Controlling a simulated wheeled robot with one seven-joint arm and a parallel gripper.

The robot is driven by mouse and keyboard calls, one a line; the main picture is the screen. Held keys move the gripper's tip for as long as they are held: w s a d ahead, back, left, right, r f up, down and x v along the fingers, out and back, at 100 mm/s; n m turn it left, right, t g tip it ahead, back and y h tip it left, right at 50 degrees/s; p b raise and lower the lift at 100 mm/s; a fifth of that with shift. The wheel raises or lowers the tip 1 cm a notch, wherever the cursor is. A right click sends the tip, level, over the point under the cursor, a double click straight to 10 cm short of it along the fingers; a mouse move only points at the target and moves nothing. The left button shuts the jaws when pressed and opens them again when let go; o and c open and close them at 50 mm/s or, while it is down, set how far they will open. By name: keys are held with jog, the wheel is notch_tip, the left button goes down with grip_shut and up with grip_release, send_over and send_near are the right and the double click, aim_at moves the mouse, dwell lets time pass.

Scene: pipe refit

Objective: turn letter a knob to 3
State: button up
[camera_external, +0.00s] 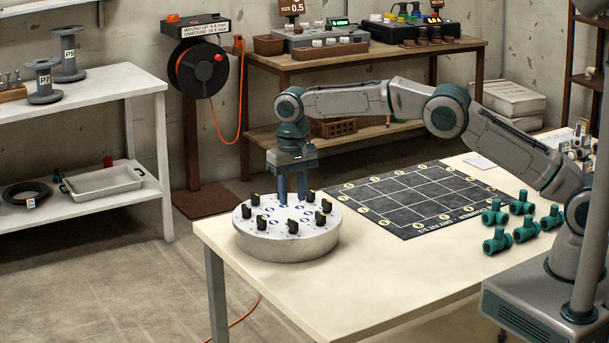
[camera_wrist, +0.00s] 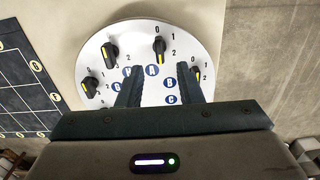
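A round white dial drum (camera_external: 285,247) stands on the table, with several black knobs around its top. In the wrist view, the blue letter A (camera_wrist: 152,70) lies nearest the top black knob (camera_wrist: 160,50). My gripper (camera_external: 292,200) points down over the middle of the drum. In the wrist view, its two dark fingers (camera_wrist: 160,68) are apart with nothing between them, and the A knob lies beyond the tips.
Other knobs stand close by: one left (camera_wrist: 110,53), one right (camera_wrist: 196,73). A black gridded mat (camera_external: 430,198) lies right of the drum, with several green pipe fittings (camera_external: 525,230) beyond it. The table's front (camera_external: 360,300) is bare.

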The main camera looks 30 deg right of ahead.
aim_at(292, 220)
notch_tip(292, 220, up, 7)
jog(key=shift+r+p, duration=0.15)
jog(key=shift+p, duration=0.15)
dwell(0.4)
jog(key=s+d+r, duration=0.2)
jog(key=d+r, duration=0.2)
jog(key=d, duration=0.5)
jog(key=s+d+r+t, duration=0.15)
jog(key=d+r, duration=0.25)
jog(key=d, duration=0.4)
jog(key=s+d+r, duration=0.2)
jog(key=d+r, duration=0.3)
jog(key=d, duration=0.4)
jog(key=s+d+f, duration=0.1)
jog(key=s+d, duration=1)
jog(key=s, duration=0.2)
jog(key=s+d+f+t, duration=0.1)
jog(key=s+d+f, duration=0.1)
jog(key=s, duration=0.4)
jog(key=s+d+f, duration=0.3)
jog(key=s+f, duration=0.2)
jog(key=s, duration=0.2)
jog(key=shift+s+d+f+t, duration=0.2)
jog(key=shift+s+f+t, duration=0.05)
jog(key=shift+t, duration=0.1)
